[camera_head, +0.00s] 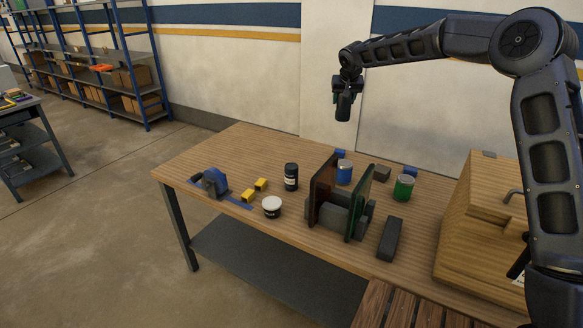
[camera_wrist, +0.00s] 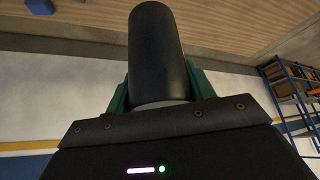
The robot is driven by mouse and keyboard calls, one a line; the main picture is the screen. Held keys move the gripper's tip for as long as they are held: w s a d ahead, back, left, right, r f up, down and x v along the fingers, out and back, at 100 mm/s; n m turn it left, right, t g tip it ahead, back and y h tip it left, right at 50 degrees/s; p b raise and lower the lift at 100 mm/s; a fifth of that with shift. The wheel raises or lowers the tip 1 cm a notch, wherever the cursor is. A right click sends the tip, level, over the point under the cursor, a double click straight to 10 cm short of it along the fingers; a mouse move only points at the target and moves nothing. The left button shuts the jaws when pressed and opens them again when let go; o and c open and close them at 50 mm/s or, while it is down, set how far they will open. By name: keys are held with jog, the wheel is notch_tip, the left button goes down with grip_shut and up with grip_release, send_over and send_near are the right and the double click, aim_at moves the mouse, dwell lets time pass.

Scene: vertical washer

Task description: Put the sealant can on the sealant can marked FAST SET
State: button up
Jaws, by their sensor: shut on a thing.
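My gripper (camera_head: 346,88) is shut on a dark, plain-looking sealant can (camera_head: 343,106), held high above the back of the workbench. In the wrist view the can (camera_wrist: 157,50) sits between the green fingers (camera_wrist: 160,92); no label shows on its visible side. On the bench stand a black can with a pale label (camera_head: 291,178), a blue can (camera_head: 344,173) and a green can (camera_head: 404,188), all apart from my gripper. The lettering is too small to read, so I cannot tell which is marked FAST SET.
A large wooden box (camera_head: 480,235) stands at right. The bench's back left is clear.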

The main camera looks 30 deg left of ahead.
jog(key=s+a+r+n+g+y, duration=0.1)
jog(key=s+a+r+n, duration=0.15)
jog(key=s+a, duration=1.3)
jog(key=f, duration=2)
jog(key=shift+s+d+f, duration=0.1)
jog(key=shift+d+f, duration=0.2)
jog(key=shift+d, duration=0.05)
jog(key=shift+f, duration=0.1)
jog(key=o, duration=1.4)
jog(key=shift+f, duration=0.1)
